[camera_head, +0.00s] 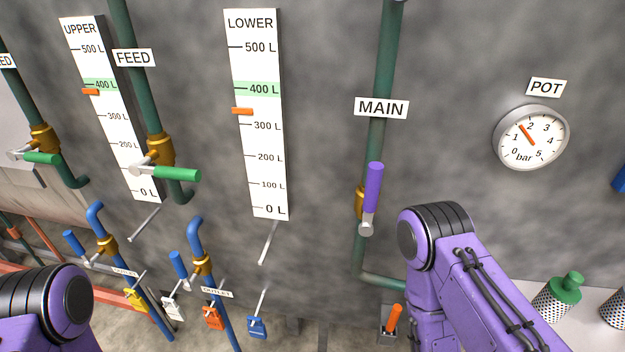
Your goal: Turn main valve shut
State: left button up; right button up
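The main valve shows as a purple lever handle (373,186) on a brass body (360,203), set on a vertical green pipe (382,60) under a white MAIN label (381,108). The handle points up, roughly along the pipe, from a grey hub at its lower end. My purple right arm is at the lower right, its rounded joint close to the right of the valve. My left arm shows only at the bottom left corner. Neither gripper is in view.
A round POT gauge (530,137) reads between 1 and 2 bar. UPPER (118,150) and LOWER (260,140) level scales hang left. Green-handled FEED valves (175,174) and blue-handled outlet valves (195,240) are further left. An orange lever (393,318) stands low beside my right arm.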

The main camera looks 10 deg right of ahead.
aim_at(375, 170)
jog(key=u, duration=0.1)
jog(key=k, duration=1.7)
jog(key=z, duration=0.8)
jog(key=i, duration=0.95)
jog(key=z, duration=0.05)
